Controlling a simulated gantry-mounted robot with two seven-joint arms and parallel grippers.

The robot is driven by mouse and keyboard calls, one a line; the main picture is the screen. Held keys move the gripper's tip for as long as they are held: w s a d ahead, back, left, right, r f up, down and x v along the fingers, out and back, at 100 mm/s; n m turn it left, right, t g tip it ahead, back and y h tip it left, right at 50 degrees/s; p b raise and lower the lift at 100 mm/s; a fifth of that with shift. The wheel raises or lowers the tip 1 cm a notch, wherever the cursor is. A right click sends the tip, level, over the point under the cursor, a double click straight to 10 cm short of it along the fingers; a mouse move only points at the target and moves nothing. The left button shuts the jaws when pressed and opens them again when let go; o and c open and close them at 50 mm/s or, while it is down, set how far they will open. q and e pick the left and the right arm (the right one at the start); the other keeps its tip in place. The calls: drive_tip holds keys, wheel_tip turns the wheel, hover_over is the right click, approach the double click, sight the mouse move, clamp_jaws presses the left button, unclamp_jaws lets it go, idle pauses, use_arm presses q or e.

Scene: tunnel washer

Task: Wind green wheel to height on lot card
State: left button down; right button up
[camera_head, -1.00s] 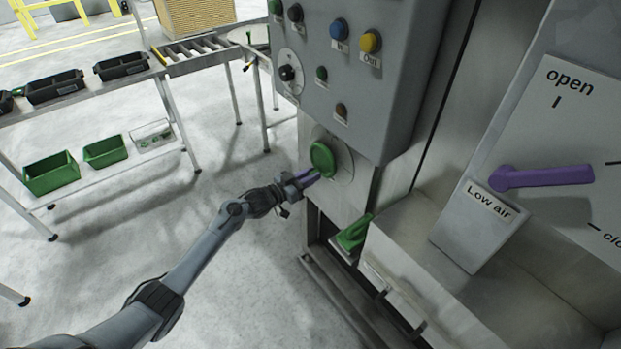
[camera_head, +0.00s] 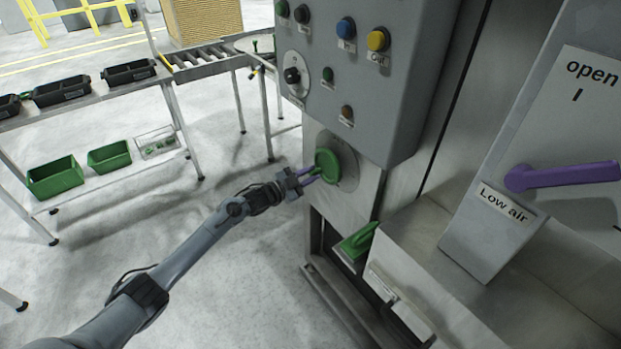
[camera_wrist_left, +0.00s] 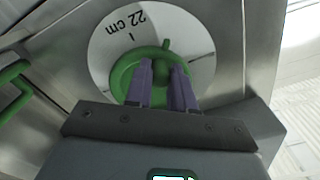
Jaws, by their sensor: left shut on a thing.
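The green wheel (camera_head: 327,165) sits on the front of the grey machine, below the button panel. My left gripper (camera_head: 313,173) is at the wheel with its purple fingers shut on it. The left wrist view shows the fingers (camera_wrist_left: 163,88) over the green wheel (camera_wrist_left: 122,74), in front of a round pale dial plate (camera_wrist_left: 185,38). The plate reads "22 cm" beside a short tick mark, and a small green nub on the wheel's rim stands near it. The lot card cannot be made out. My right gripper is not in view.
A control panel (camera_head: 362,90) with coloured buttons and a black knob hangs above the wheel. A green pedal-like part (camera_head: 358,242) sticks out below. A purple lever (camera_head: 560,176) is at right. A rack with black trays (camera_head: 62,90) and green bins (camera_head: 55,177) stands at left.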

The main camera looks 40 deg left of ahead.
use_arm(q)
drive_tip(key=shift+a+r, duration=0.2)
drive_tip(key=shift+r, duration=0.05)
drive_tip(key=c, duration=1)
unclamp_jaws()
drive_tip(key=shift+a, duration=0.1)
drive_tip(key=shift+o, duration=0.2)
drive_tip(key=shift+f, duration=0.1)
drive_tip(key=v, duration=1)
drive_tip(key=shift+s+p, duration=0.35)
drive_tip(key=shift+s, duration=0.05)
